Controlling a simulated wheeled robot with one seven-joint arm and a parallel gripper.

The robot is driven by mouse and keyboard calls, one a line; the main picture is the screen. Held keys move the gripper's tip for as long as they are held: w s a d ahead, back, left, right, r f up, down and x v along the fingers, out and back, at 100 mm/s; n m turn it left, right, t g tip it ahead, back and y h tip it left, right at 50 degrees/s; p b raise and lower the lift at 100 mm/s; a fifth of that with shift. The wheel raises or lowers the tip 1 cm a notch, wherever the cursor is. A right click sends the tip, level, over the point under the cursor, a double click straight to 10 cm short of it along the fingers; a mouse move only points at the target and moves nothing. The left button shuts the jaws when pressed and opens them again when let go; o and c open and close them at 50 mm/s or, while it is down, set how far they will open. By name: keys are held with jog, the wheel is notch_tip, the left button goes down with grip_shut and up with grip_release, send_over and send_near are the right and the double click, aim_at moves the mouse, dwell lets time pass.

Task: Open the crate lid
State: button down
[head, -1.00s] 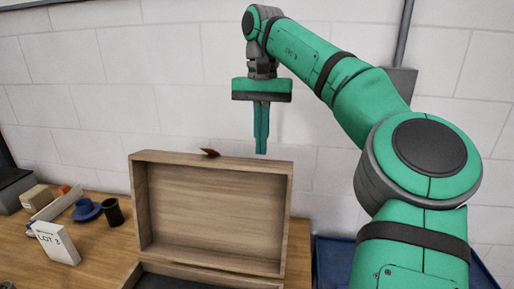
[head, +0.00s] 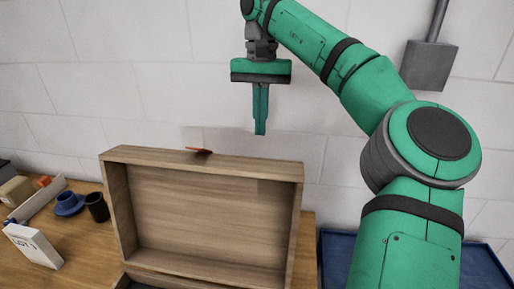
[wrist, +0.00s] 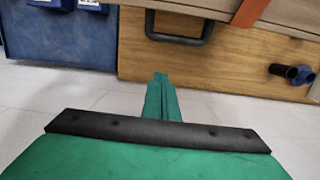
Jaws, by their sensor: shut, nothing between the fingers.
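The crate lid (head: 205,215) is a wooden panel with a raised rim, standing upright and open in the head view. A red-orange tab (head: 199,151) sticks out at its top edge; an orange strip (wrist: 250,12) shows in the wrist view. Only a strip of the crate body (head: 150,281) shows below the lid, at the bottom edge. My gripper (head: 260,132) is shut and empty, pointing down above the lid's top edge and apart from it. In the wrist view my gripper (wrist: 160,76) has bench and floor beyond it.
On the wooden bench (head: 75,240) at left are a dark cup (head: 97,207), a blue piece (head: 69,203), a white box (head: 33,245) and a pale tray (head: 38,200). A blue surface (head: 337,262) lies at right. A black handle (wrist: 180,40) shows in the wrist view. A pale block wall stands behind.

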notch_tip(320, 180, down, 7)
jog(key=shift+s+a+r, duration=0.15)
jog(key=shift+s+r, duration=0.2)
jog(key=shift+s, duration=0.4)
jog(key=shift+s+a+r, duration=0.15)
jog(key=shift+s+r, duration=0.2)
jog(key=shift+s, duration=0.4)
jog(key=shift+s+a+r, duration=0.15)
jog(key=shift+s+r, duration=0.2)
jog(key=shift+s, duration=0.4)
